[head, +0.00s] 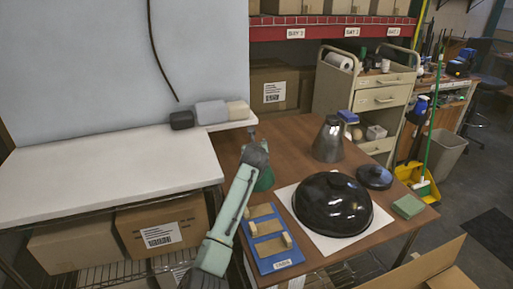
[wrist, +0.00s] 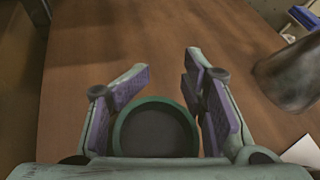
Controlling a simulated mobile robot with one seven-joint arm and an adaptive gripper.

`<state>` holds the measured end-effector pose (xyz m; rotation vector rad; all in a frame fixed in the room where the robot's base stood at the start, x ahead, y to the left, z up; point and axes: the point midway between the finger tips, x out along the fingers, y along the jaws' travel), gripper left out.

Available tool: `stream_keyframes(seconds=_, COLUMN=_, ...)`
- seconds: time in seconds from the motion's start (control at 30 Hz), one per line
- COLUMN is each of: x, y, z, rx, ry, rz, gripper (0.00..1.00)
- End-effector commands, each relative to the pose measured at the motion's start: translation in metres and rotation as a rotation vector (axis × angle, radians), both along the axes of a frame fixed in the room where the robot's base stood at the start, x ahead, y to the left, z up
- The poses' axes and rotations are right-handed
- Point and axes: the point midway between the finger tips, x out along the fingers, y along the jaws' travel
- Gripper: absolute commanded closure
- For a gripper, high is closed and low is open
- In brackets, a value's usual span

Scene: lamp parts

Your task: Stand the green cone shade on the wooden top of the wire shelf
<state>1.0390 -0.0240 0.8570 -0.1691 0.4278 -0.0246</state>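The green cone shade (head: 265,179) is partly hidden behind my arm in the head view, near the left end of the brown table. In the wrist view its round green rim (wrist: 119,130) and dark grey inside lie between my fingers, close to the palm. My gripper (wrist: 166,62) has one purple-padded finger on each side of the shade. I cannot tell whether the pads press on it, or whether it touches the table. The wire shelf at left has a pale, whitish top (head: 95,180).
On the brown table (head: 290,128) are a grey metal cone (head: 328,140), a glossy black dome (head: 332,205) on a white sheet, a blue tray (head: 272,264) and a green block (head: 408,206). Small blocks (head: 211,112) stand at the shelf top's back right; its front is clear.

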Motion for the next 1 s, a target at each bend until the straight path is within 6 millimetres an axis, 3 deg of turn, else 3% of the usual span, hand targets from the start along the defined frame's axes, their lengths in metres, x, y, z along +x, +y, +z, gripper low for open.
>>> stream_keyframes(seconds=0.2, x=0.0, y=0.0, z=0.0, rx=0.0, ry=0.0, rz=0.0, gripper=0.47)
stream_keyframes(seconds=0.57, x=-0.004, y=0.0, z=0.002, rx=0.0, ry=-0.001, rz=-0.001, gripper=0.47)
stream_keyframes(seconds=0.77, x=-0.028, y=0.002, z=0.011, rx=-0.001, ry=-0.004, rz=-0.001, gripper=0.47)
stream_keyframes(seconds=1.0, x=-0.072, y=0.005, z=0.031, rx=-0.001, ry=-0.005, rz=-0.001, gripper=0.47)
